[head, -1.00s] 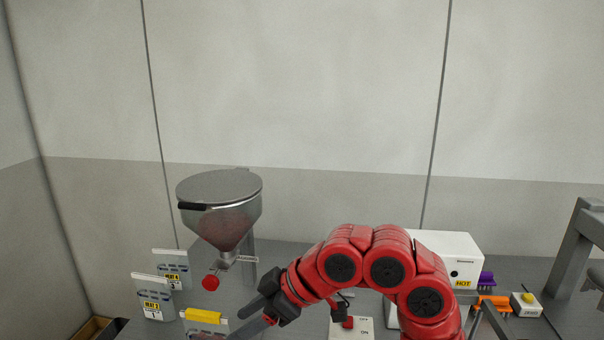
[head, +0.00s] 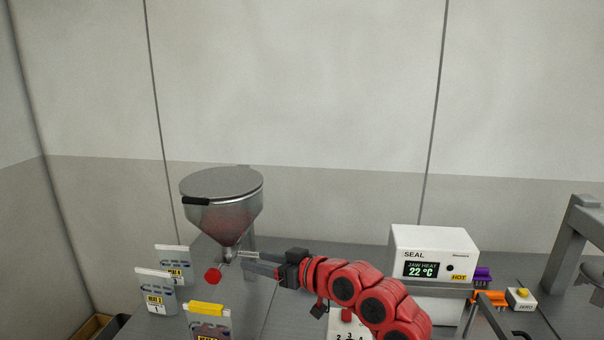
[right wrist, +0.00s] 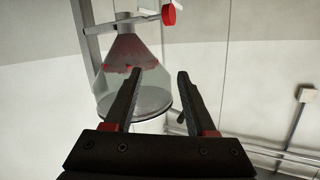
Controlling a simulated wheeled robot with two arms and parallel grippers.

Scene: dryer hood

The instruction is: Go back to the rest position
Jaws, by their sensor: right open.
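My right gripper (head: 262,263) reaches in from the right on a red arm, its dark fingers pointing left beside the spout of a steel hopper (head: 222,212). In the right wrist view its fingers (right wrist: 158,80) are spread apart with nothing between them. The hopper (right wrist: 135,88) shows upside down there, with its red valve knob (right wrist: 169,14) at the top. In the head view the red knob (head: 213,275) sits left of the fingertips; I cannot tell whether they touch the spout. My left gripper is out of view.
Pouches stand at the left, one with a yellow clip (head: 206,308). A white sealer box (head: 432,262) reading 22 °C stands at the right, near purple and orange clips and a box with a yellow button (head: 522,298). A grey frame (head: 572,240) stands at the far right.

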